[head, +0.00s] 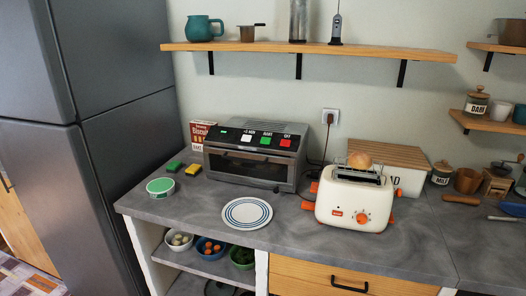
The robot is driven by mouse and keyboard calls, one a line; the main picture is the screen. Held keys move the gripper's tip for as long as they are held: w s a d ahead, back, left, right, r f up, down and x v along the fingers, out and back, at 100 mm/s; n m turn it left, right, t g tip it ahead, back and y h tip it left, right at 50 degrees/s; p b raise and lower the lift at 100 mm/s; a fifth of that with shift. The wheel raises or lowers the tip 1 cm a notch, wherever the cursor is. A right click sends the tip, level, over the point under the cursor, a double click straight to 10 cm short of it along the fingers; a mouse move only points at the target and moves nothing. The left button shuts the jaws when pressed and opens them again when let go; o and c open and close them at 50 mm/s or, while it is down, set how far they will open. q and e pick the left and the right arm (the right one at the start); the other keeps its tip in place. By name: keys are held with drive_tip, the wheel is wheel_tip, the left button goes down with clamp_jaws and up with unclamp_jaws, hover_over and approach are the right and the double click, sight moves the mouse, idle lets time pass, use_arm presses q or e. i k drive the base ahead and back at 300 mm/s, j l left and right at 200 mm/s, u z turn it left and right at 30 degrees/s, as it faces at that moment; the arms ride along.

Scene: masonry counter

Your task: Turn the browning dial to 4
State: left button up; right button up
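A cream toaster (336,200) with orange side parts stands on the grey counter, right of the middle in the head view. A round orange dial (361,218) is on the right of its front face. The dial's markings are too small to read, so its setting cannot be told. A small orange label is left of the dial. A brown piece of bread (360,160) shows at the top of the toaster. Neither of my grippers is in view.
A toaster oven (253,165) stands left of the toaster, with a striped plate (247,213) in front. A bread bin (412,182) is close behind the toaster. The dark cord runs to a wall socket (330,116). Counter (300,242) in front of the toaster is bare.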

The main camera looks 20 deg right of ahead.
sight(362, 218)
drive_tip(key=l+z, duration=0.1)
drive_tip(key=z, duration=0.25)
drive_tip(key=l+z, duration=0.15)
drive_tip(key=z, duration=0.2)
drive_tip(key=l+z, duration=0.1)
drive_tip(key=z, duration=0.25)
